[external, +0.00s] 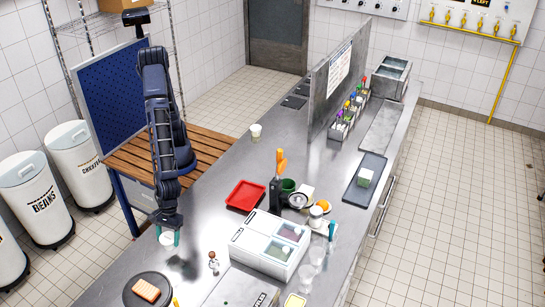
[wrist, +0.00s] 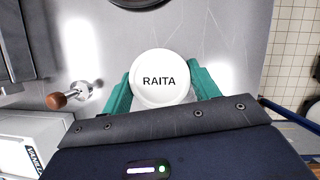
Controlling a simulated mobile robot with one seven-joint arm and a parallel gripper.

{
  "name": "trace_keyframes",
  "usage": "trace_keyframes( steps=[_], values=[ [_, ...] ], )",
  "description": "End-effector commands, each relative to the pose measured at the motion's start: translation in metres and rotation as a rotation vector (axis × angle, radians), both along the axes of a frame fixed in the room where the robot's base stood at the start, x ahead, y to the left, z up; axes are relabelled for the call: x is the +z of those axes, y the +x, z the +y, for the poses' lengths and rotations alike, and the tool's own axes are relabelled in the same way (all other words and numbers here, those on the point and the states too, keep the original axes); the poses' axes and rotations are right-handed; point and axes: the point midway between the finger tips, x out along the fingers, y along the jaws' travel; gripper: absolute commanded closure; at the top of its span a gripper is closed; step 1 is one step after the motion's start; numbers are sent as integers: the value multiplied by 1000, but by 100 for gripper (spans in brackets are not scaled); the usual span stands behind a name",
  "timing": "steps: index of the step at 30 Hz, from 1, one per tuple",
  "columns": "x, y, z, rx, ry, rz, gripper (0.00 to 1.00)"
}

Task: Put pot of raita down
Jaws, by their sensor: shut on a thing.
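The pot of raita is a small white round pot with RAITA on its lid, seen from above in the wrist view (wrist: 160,62). In the external view the pot (external: 167,240) is small and partly covered by the fingers. My gripper (external: 170,236) is shut on it, with a green finger on each side; the fingers also show in the wrist view (wrist: 162,92). The pot is over the near left part of the steel counter (external: 205,225). A dark shadow lies on the counter beside it, and the pot looks raised above the surface. Its underside is hidden.
A dark round plate (external: 131,294) with an orange block stands close in front. A small brown-knobbed metal tool (external: 213,264) stands to the right. Beyond are a white lidded box (external: 262,232) and a red tray (external: 238,200). Bare counter lies between the pot and the tray.

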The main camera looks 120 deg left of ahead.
Motion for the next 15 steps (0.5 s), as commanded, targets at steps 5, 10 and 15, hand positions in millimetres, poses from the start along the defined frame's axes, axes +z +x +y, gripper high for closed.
trace_keyframes(
  steps=[5, 10, 15],
  values=[
    [-9, 0, 0, 1, 0, 1, 64],
    [-29, 0, 1, 1, 2, 3, 64],
    [-47, 0, 1, 1, 1, 2, 64]
  ],
)
